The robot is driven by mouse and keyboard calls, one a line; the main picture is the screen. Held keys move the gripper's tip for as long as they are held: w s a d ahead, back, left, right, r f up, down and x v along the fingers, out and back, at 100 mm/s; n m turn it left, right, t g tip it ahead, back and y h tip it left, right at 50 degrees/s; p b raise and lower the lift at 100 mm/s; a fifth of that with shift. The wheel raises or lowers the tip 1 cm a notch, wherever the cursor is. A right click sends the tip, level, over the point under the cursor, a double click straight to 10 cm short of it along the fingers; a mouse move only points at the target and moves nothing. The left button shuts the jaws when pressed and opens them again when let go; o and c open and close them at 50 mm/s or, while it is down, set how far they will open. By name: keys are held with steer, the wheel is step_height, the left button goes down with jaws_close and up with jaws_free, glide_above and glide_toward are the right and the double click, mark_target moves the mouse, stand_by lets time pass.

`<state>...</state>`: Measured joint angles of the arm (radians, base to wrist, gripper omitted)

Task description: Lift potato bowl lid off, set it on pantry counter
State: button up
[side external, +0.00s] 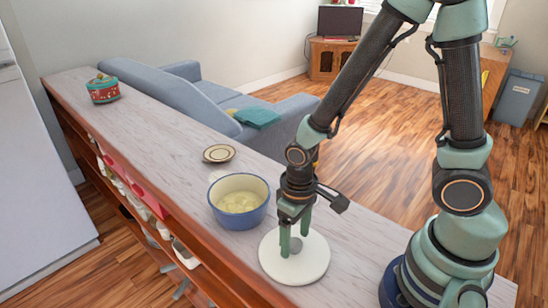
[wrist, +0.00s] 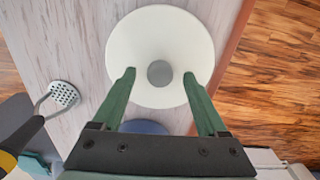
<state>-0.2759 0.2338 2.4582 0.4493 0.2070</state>
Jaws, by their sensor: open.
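The lid (side external: 311,262) is a flat white disc lying on the grey wood-grain counter (side external: 180,130), beside the bowl. In the wrist view the lid (wrist: 160,35) shows a round grey knob (wrist: 160,73) at its middle. My gripper (side external: 295,245) is open just over the lid; in the wrist view its green fingers stand either side of the knob, with gaps visible. I cannot tell whether the fingertips touch the lid. The blue bowl (side external: 240,221) stands uncovered, with pale potato pieces inside. Part of it shows below the lid in the wrist view (wrist: 145,128).
A perforated utensil (wrist: 63,95) shows left in the wrist view. Shelves below the counter hold several items. Counter between plate and pot is clear.

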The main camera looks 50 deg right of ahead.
steer(key=shift+r, duration=3.5)
step_height(320, 180, up, 12)
steer(key=w+d+r+t, duration=0.2)
steer(key=d+t, duration=0.3)
steer(key=d, duration=0.2)
steer(key=shift+d+r+m+t, duration=0.25)
steer(key=shift+r+m+t, duration=0.05)
steer(key=shift+r+m, duration=0.1)
